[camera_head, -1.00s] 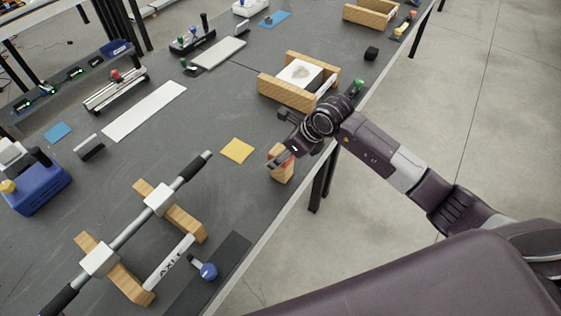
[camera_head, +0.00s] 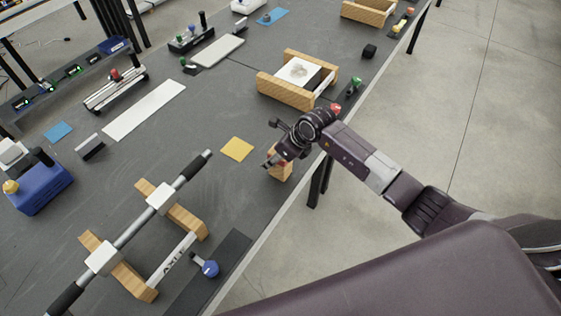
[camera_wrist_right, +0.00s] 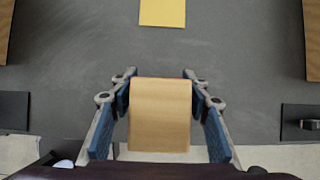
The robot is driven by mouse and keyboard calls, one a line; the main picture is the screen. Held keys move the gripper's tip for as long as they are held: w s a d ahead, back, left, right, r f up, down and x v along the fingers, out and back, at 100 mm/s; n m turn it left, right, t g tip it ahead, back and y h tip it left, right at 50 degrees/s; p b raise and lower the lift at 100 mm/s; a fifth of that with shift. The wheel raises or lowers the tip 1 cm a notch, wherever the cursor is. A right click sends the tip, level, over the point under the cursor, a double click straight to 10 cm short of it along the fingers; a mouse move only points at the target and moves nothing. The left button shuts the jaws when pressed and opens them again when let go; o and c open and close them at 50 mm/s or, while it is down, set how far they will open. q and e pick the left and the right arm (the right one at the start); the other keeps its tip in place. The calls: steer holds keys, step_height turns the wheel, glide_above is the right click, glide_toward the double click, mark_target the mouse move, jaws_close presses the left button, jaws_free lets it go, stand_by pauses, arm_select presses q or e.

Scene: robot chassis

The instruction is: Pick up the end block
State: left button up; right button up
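The end block is a small wooden block (camera_head: 281,173) near the table's front edge, just right of a yellow square, with red showing near its top. In the right wrist view the block (camera_wrist_right: 160,115) fills the middle, its tan face toward the camera. My right gripper (camera_head: 275,161) is at the block, and its blue-padded fingers (camera_wrist_right: 160,92) stand on both sides of it. The pads are very close to the block's sides; I cannot tell whether they press on it. The block appears to rest on the table. My left gripper is not in view.
The yellow square (camera_head: 237,149) lies flat left of the block. An axle bar (camera_head: 132,229) on wooden stands lies at lower left. A wooden frame holding a white part (camera_head: 298,72) sits behind my right arm. The table edge is close, with floor beyond it.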

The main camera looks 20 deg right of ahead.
steer(key=c, duration=0.9)
steer(key=shift+r, duration=0.1)
